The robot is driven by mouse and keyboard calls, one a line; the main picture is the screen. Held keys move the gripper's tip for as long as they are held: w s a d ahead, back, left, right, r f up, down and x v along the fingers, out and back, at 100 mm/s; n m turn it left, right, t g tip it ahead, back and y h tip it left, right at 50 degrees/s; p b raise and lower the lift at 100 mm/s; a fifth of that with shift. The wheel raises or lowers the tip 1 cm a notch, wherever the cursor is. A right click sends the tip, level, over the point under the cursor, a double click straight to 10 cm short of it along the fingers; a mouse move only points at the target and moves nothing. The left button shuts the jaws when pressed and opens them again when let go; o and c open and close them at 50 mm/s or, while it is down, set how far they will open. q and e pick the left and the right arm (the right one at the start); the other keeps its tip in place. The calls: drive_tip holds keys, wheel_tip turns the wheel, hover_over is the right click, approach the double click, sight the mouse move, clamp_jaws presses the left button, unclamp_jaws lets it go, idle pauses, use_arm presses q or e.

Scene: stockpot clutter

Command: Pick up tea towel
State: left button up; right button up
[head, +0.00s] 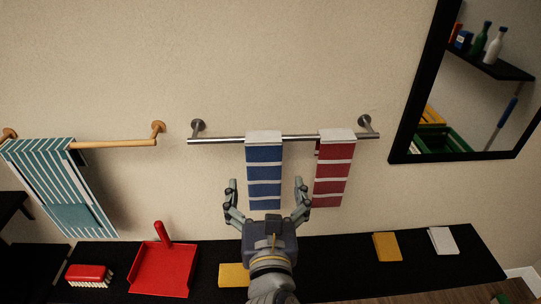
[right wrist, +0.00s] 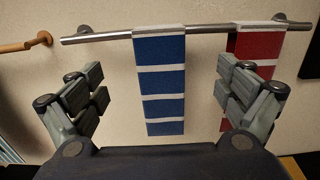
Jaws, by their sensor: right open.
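A blue towel with white stripes (head: 264,172) hangs over a metal rail on the wall. A red towel with white stripes (head: 334,172) hangs to its right on the same rail. A teal towel with white stripes (head: 60,180) hangs on a wooden rail at the left. The frames do not tell which one is the tea towel. My right gripper (head: 266,186) is open and empty, its fingers spread either side of the blue towel's lower part. In the right wrist view, the blue towel (right wrist: 160,85) shows between the fingers, apart from them; the right finger overlaps the red towel (right wrist: 258,48).
The metal rail (head: 222,140) and wooden rail (head: 115,144) are fixed to the wall. Below, a black shelf (head: 335,255) holds a red dustpan (head: 163,270), a red brush (head: 88,272) and yellow (head: 386,246) and white (head: 442,240) cloths. A black-framed mirror (head: 480,90) hangs right.

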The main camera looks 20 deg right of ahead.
sight(264, 154)
drive_tip(key=p+x, duration=0.2)
drive_tip(key=x, duration=0.7)
drive_tip(key=shift+w, duration=0.35)
drive_tip(key=shift+w+d+f, duration=0.1)
drive_tip(key=shift+w+d, duration=0.05)
drive_tip(key=shift+w, duration=0.25)
drive_tip(key=shift+s, duration=0.1)
drive_tip(key=shift+c, duration=0.3)
drive_tip(key=c, duration=1.5)
drive_tip(key=shift+o, duration=0.2)
